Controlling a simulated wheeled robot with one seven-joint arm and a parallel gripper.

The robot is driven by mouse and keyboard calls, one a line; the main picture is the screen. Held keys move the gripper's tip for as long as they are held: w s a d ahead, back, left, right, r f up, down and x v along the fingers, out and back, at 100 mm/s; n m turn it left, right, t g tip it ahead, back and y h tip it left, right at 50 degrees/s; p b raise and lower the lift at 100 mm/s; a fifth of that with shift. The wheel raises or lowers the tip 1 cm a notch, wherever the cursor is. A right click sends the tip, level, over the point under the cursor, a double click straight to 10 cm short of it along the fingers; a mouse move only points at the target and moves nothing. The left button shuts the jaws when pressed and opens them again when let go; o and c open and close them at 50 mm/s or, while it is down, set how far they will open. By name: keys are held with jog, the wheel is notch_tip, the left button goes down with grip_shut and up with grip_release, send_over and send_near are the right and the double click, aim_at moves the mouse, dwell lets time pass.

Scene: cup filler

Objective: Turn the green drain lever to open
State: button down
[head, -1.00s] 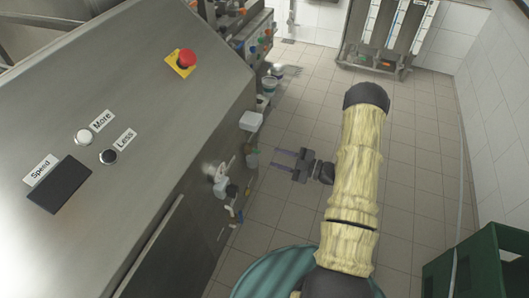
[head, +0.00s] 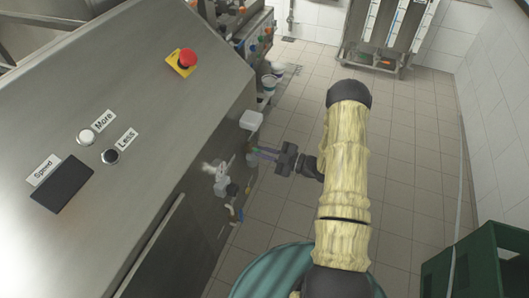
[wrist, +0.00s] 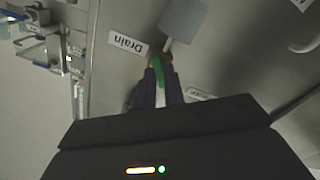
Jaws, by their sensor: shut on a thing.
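The green drain lever (wrist: 158,72) shows in the wrist view, just below the upside-down "Drain" label (wrist: 128,42) on a steel panel. My gripper (wrist: 159,88) has its two dark fingers on either side of the lever and is shut on it. The fingers hide part of the lever. In the head view my gripper (head: 262,154) reaches left to the side of the steel machine (head: 150,110). The lever is too small and covered to make out there, so its angle is hard to tell.
A grey plate on a stem (wrist: 183,20) sits close to the lever. White fittings (head: 218,180) stick out from the machine's side near my gripper. A green crate (head: 485,262) stands at the lower right.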

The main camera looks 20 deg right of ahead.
jog(key=shift+m, duration=0.5)
jog(key=m, duration=0.2)
jog(key=shift+m, duration=2.2)
jog(key=c, duration=1.5)
grip_release()
